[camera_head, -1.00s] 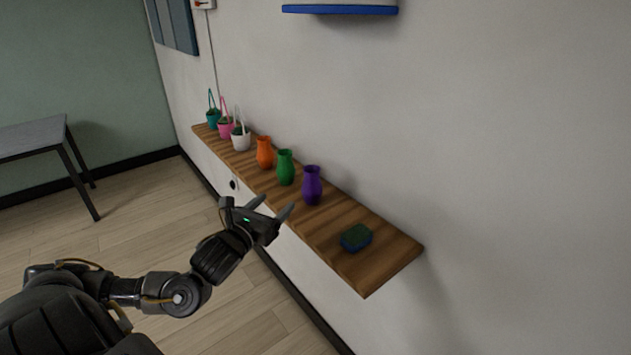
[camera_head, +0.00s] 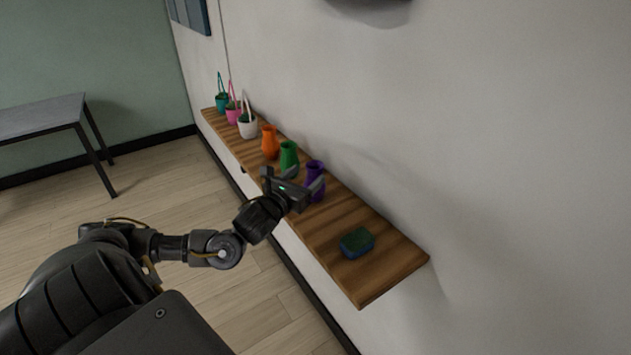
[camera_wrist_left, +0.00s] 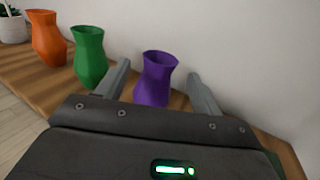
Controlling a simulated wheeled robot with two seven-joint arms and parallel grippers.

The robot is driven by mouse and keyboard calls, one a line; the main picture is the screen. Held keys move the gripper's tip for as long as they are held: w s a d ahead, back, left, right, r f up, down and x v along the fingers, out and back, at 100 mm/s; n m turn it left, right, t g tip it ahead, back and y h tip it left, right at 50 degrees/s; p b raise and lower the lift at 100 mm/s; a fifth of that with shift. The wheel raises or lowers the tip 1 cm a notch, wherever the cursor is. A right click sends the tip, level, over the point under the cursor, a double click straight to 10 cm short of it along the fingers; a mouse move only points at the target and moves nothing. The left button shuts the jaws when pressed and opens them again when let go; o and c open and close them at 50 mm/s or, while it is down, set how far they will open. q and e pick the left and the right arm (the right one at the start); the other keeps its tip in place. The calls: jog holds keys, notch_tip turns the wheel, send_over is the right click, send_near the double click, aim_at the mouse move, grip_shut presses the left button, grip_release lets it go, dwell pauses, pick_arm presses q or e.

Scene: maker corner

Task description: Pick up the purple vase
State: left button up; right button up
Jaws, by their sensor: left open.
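The purple vase (camera_head: 315,178) stands upright on the wooden wall shelf (camera_head: 371,285), right of the green vase (camera_head: 289,155). My left gripper (camera_head: 308,180) is open at the shelf's front edge, close to the purple vase and partly covering it. In the left wrist view the purple vase (camera_wrist_left: 155,79) shows between the two spread fingers of the left gripper (camera_wrist_left: 160,82), with gaps on both sides. Its lower part is hidden by the gripper body. My right gripper is not in view.
The green vase (camera_wrist_left: 89,57) stands just left of the left finger, with the orange vase (camera_head: 270,142) beyond it. Several potted plants, such as the white one (camera_head: 247,124), fill the far end. A green and blue sponge (camera_head: 357,243) lies toward the near end. The wall is behind.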

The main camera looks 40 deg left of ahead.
aim_at(310, 171)
pick_arm(q)
jog(key=shift+w, duration=0.15)
jog(key=shift+w+r+p, duration=0.3)
jog(key=shift+p, duration=0.15)
jog(key=w+p, duration=0.1)
jog(key=w, duration=0.1)
jog(key=w+p, duration=0.1)
jog(key=shift+w+a+f, duration=0.1)
jog(key=shift+w+a, duration=0.25)
jog(key=shift+w+f, duration=0.15)
jog(key=shift+w, duration=0.25)
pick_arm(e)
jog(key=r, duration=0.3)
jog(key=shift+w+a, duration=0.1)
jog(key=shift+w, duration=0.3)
pick_arm(q)
jog(key=shift+s, duration=0.1)
jog(key=shift+c, duration=0.9)
jog(key=c, duration=1.1)
